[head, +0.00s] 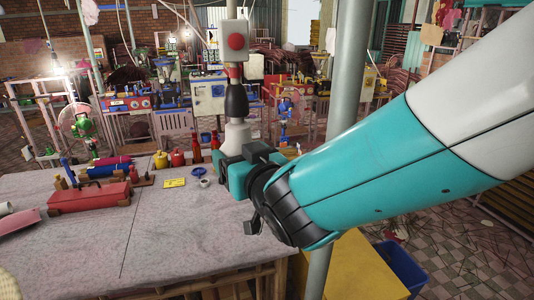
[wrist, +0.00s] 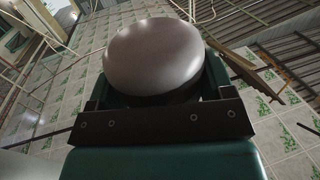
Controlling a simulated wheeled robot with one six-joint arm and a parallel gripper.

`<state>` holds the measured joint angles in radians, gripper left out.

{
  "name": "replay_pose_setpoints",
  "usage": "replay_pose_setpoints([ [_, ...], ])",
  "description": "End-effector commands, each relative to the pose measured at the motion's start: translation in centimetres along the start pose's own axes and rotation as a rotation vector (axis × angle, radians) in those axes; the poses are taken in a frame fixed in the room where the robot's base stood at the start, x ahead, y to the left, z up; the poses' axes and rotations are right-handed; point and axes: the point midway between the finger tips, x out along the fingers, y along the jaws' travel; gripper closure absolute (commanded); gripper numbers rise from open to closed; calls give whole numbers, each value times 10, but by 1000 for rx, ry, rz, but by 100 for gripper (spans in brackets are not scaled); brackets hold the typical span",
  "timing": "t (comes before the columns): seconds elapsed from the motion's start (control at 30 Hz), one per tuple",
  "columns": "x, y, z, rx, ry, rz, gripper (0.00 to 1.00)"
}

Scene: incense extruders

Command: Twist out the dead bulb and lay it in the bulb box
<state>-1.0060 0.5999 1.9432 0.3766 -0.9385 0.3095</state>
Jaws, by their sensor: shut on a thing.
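The white bulb (head: 237,136) stands upright directly below a black lamp socket (head: 236,101). Its narrow top meets the socket in the head view; whether it is still threaded in cannot be told. My gripper (head: 236,166) comes from the right and is shut on the bulb low on its body, partly hiding it. In the wrist view the bulb (wrist: 153,56) shows as a large pale round dome above the dark jaws (wrist: 155,122). I cannot make out a box that is clearly the bulb box.
A grey post (head: 347,90) stands close behind my arm. The table's front middle is clear.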

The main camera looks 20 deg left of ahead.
Motion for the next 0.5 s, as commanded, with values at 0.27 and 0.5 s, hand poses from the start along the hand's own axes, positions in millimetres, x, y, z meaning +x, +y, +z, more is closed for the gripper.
replay_pose_setpoints([
  [0.27, 0, -1, 2, -1, 1, 10, 45],
  [0.5, 1, -1, 2, -3, 2, 29, 45],
])
